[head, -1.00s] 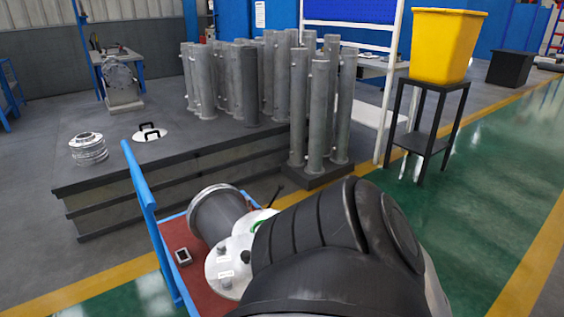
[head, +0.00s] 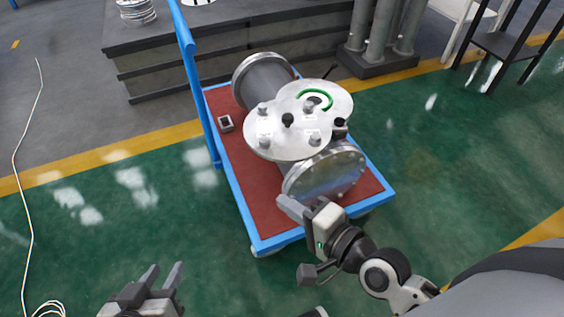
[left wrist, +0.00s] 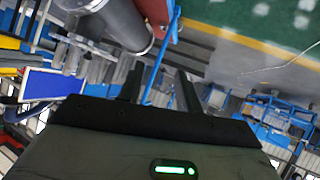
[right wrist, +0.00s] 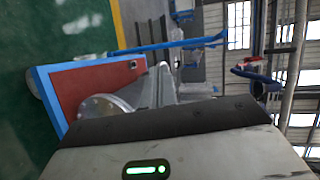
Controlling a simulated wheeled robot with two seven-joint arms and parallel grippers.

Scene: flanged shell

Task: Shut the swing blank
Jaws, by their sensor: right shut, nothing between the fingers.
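The flanged shell (head: 268,80) lies on a red-topped cart as a grey metal pipe body. A pale plate of two overlapping round lobes (head: 270,137) sits on top, with bolts, dark knobs and a green curved mark. A round metal disc with rim holes (head: 325,174) faces the cart's front. I cannot tell for certain which of these is the swing blank. My right gripper (head: 284,203) is shut and empty, just in front of and below the disc's left edge; contact is unclear. My left gripper (head: 163,271) is open and empty, left of the cart over the floor.
The cart (head: 238,195) has a blue frame and a tall blue handle (head: 190,75) on its left. A small square metal part (head: 225,123) lies on it. A grey platform (head: 140,62) stands behind. A pale cable (head: 22,150) runs along the left floor.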

